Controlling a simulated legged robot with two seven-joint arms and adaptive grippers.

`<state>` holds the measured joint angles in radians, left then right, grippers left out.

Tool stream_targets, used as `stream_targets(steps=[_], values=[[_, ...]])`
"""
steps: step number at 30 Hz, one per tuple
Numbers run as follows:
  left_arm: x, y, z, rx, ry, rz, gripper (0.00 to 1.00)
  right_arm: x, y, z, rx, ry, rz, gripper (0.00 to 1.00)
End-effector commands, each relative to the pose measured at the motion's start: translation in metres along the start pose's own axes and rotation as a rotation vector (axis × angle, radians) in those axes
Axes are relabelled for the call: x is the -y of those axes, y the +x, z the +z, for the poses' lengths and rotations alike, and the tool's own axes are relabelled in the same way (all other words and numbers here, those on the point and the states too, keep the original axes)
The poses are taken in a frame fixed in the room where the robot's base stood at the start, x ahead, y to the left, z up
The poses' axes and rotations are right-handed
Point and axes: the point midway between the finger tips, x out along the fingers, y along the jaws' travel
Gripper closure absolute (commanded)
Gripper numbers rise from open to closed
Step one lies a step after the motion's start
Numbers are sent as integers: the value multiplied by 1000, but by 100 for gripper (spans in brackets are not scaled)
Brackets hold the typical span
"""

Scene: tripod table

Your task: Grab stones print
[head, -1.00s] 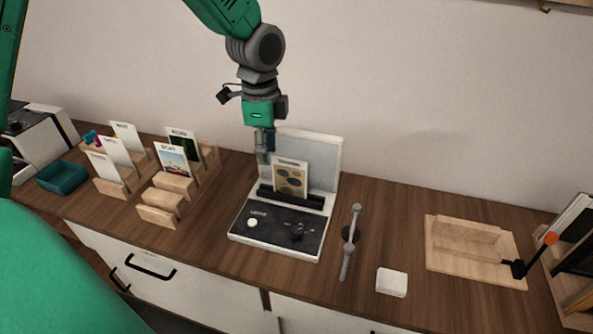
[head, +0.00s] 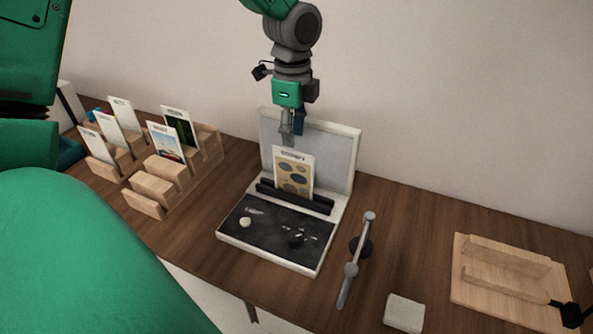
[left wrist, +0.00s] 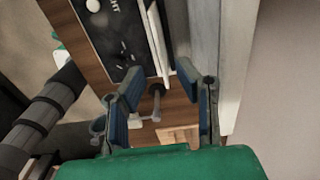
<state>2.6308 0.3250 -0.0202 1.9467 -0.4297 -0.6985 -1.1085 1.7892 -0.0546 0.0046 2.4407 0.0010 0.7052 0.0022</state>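The stones print (head: 293,175), a cream card with brown and grey oval shapes, stands upright in the black slot of a white-framed device (head: 283,228) with a raised back panel. My left gripper (head: 291,139) is just above the card's top edge, pointing down. In the left wrist view its blue-padded fingers (left wrist: 160,85) are apart with nothing gripped between them. A thin pale strip (left wrist: 157,40) beyond the fingertips looks like the card seen edge-on.
Wooden racks (head: 153,188) with several other print cards stand at the left. A grey lever tool (head: 356,258), a small white block (head: 404,312) and a wooden stand (head: 510,268) are at the right. The wall is close behind the device.

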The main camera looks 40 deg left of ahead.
Motion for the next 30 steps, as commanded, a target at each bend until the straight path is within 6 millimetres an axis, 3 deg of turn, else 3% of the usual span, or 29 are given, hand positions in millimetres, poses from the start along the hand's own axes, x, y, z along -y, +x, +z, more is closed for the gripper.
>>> stream_targets(steps=[1,6,14,21,30], values=[[-1,14,0,2,0,5,72,0,2,0,0,0,0,61],[1,43,0,2,0,4,72,0,6,0,0,0,0,61],[0,62,-1,2,-1,2,72,0,9,0,0,0,0,61],[3,99,2,2,0,4,72,0,14,1,0,0,0,61],[2,107,2,1,-1,0,72,0,14,1,0,0,0,61]])
